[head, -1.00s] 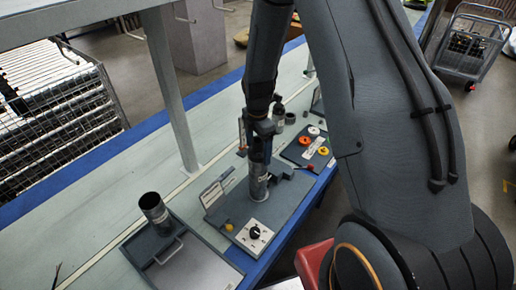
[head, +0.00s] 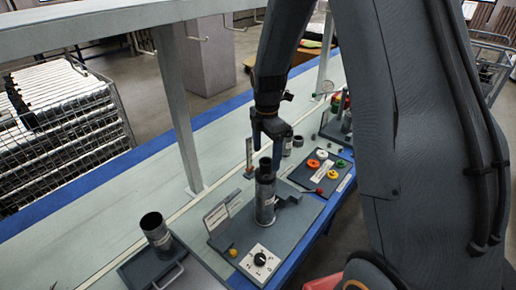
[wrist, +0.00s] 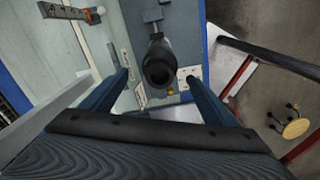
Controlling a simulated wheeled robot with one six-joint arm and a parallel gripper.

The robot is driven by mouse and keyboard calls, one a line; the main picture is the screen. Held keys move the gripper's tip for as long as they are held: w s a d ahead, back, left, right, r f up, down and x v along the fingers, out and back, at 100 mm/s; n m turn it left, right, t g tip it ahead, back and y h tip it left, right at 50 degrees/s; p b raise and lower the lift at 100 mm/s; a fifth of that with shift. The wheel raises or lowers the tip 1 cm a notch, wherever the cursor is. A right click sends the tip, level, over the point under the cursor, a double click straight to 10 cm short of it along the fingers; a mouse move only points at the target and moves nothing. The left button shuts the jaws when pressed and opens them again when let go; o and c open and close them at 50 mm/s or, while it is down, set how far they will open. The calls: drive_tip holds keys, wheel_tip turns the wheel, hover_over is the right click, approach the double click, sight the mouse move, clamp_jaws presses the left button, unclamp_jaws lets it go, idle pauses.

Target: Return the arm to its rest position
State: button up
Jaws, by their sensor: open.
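My gripper (head: 266,150) is above the bench in the head view, pointing down. In the wrist view its two blue fingers (wrist: 160,85) are spread apart with nothing held between them. A grey metal tube (head: 265,200) stands upright in the grey fixture (head: 225,240) just below the gripper. The tube's open dark top (wrist: 160,72) shows beyond the fingertips in the wrist view, apart from them. My arm comes down from the top of the head view and covers part of the bench's right side.
A second tube (head: 157,232) stands in a tray (head: 135,268) at the left. A dark board with coloured rings (head: 321,168) lies right of the fixture. A white post (head: 178,110) rises behind the gripper. A wire cage (head: 60,115) stands at the back left.

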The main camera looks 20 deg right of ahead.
drive_tip(key=shift+s+r+m+b, duration=0.15)
drive_tip(key=shift+s+m+b, duration=0.25)
drive_tip(key=shift+m, duration=0.3)
drive_tip(key=s+f+m+t+b, duration=0.1)
drive_tip(key=s+m+b, duration=0.6)
drive_tip(key=s+m, duration=0.9)
drive_tip(key=m, duration=0.3)
drive_tip(key=shift+s+m+b, duration=0.25)
drive_tip(key=shift+m+b, duration=0.05)
drive_tip(key=shift+m, duration=0.1)
drive_tip(key=shift+f, duration=0.1)
